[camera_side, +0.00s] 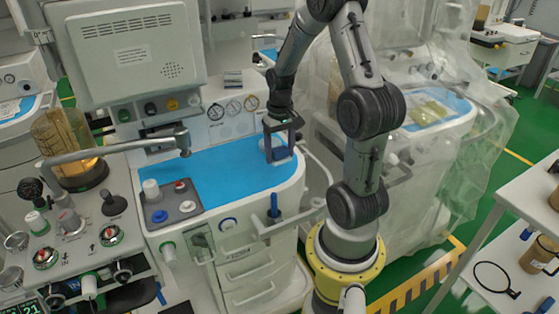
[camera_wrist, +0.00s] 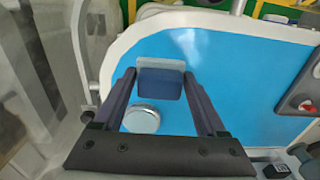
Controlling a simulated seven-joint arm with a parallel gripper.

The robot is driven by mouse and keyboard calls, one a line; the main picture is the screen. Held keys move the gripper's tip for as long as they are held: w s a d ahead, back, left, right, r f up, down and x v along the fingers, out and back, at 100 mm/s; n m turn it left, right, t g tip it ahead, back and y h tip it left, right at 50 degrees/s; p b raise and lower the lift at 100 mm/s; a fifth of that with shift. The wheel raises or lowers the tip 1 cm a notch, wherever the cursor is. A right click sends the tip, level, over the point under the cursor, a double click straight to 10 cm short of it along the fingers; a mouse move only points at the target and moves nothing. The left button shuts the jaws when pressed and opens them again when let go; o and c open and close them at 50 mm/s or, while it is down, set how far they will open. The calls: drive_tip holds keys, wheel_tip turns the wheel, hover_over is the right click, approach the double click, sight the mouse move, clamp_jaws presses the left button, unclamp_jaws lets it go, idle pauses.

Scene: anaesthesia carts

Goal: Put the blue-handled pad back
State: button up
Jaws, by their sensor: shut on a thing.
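The blue-handled pad, a dark blue block with a pale grey plate along one edge, sits between my fingertips in the wrist view (camera_wrist: 160,83). My gripper (camera_wrist: 160,82) is shut on it. In the side view my gripper (camera_side: 280,152) points down at the right end of the blue cart top (camera_side: 215,172), with the blue pad (camera_side: 282,154) low between its fingers. The pad is at or just above the surface; I cannot tell whether it touches. A white round disc (camera_wrist: 142,118) shows between the fingers, beside the pad.
A grey tray (camera_side: 172,214) with knobs is at the cart top's front left. A blue upright piece (camera_side: 274,205) stands at a white bracket on the cart's front. A monitor (camera_side: 140,50) rises behind. The middle of the blue top is clear.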

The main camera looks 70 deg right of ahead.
sight(279, 161)
drive_tip(key=shift+w+d+f, duration=0.1)
drive_tip(key=shift+d+f, duration=0.05)
drive_tip(key=shift+f, duration=1.6)
drive_tip(key=shift+f, duration=0.1)
drive_tip(key=o, duration=1.2)
drive_tip(key=shift+o, duration=0.2)
